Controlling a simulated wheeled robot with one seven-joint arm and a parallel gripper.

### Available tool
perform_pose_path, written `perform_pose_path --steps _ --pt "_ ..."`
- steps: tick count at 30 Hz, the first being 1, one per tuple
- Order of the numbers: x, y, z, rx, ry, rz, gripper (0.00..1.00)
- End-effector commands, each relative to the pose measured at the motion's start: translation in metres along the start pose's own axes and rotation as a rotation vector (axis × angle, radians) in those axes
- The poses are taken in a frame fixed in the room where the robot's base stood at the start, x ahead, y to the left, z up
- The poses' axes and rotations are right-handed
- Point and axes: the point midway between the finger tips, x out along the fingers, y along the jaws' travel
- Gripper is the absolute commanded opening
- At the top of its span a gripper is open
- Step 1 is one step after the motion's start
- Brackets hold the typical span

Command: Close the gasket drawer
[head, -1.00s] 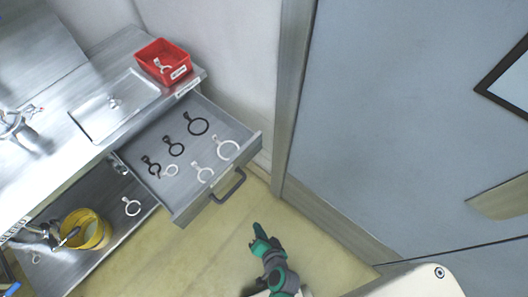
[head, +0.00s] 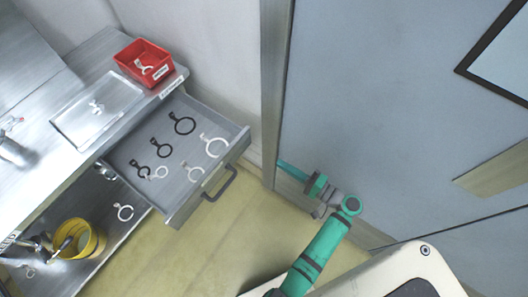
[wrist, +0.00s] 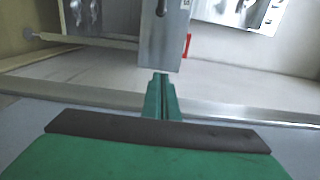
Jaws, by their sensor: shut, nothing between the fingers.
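The gasket drawer (head: 182,203) is pulled out of the steel counter, with a dark bar handle (head: 221,186) on its front. Several black and white ring gaskets lie in it, including a black one (head: 184,124) and a white one (head: 214,145). My gripper (head: 281,164) is shut and empty. It is to the right of the drawer and apart from the handle, in front of the door frame in the picture. In the wrist view my shut fingers (wrist: 163,78) point toward a grey metal panel (wrist: 165,35); I cannot tell whether it is the drawer.
A red bin (head: 144,62) holding a white gasket stands on the counter (head: 75,70) behind the drawer. A yellow bucket (head: 85,240) and a loose gasket (head: 123,212) are on the lower shelf. A grey-blue door (head: 390,110) is at right. Floor (head: 210,250) before the drawer is clear.

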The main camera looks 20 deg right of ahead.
Motion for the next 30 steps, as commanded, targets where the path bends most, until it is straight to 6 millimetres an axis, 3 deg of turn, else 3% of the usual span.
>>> perform_pose_path --steps 21,30 --pt "0.117 0.001 0.001 0.001 -0.002 0.003 0.00" --pt "0.137 0.002 0.001 0.001 0.001 0.003 0.00"
